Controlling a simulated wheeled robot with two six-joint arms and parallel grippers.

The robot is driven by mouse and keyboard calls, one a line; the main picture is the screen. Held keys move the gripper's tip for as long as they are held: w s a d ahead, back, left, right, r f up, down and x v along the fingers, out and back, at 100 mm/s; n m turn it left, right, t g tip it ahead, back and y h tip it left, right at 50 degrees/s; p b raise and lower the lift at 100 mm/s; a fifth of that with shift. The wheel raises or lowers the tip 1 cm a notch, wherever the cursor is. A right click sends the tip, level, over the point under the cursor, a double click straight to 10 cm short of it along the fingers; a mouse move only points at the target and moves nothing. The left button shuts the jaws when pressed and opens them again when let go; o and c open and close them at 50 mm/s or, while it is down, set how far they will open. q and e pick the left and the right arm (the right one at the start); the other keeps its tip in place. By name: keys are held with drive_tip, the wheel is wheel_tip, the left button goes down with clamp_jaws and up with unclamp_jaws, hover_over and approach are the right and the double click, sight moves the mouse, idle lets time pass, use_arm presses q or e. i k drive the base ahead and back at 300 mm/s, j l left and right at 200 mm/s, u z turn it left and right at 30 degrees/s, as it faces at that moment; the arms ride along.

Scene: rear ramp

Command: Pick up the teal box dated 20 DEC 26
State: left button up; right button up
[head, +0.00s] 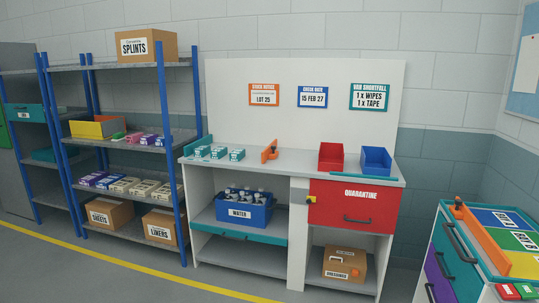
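Several small teal boxes with white labels stand in a short row at the left of the grey-white counter (260,162). They include a left one (203,154), a middle one (220,154) and a right one (237,155). The dates on their labels are too small to read, so I cannot tell which one is dated 20 DEC 26. Neither of my grippers shows in the head view.
An orange divider (270,151) stands mid-counter, with a red bin (331,157) and a blue bin (376,160) at right. Below are a blue WATER crate (262,214) and a red QUARANTINE drawer (350,206). Shelving (121,149) stands left; a drawer cart (465,258) stands right.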

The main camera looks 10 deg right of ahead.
sight(200, 152)
drive_tip(key=i+l+z, duration=0.1)
drive_tip(key=i+z, duration=0.35)
drive_tip(key=i, duration=0.4)
drive_tip(key=i+j+u, duration=0.2)
drive_tip(key=i, duration=0.25)
drive_tip(key=i+u, duration=0.25)
drive_tip(key=i, duration=0.2)
drive_tip(key=i+j+z, duration=0.1)
drive_tip(key=i+j, duration=0.15)
drive_tip(key=i+j+z, duration=0.15)
drive_tip(key=j, duration=0.2)
drive_tip(key=i+j+z, duration=0.1)
drive_tip(key=i+j, duration=0.15)
drive_tip(key=i+j+z, duration=0.1)
drive_tip(key=j, duration=0.35)
drive_tip(key=i, duration=0.05)
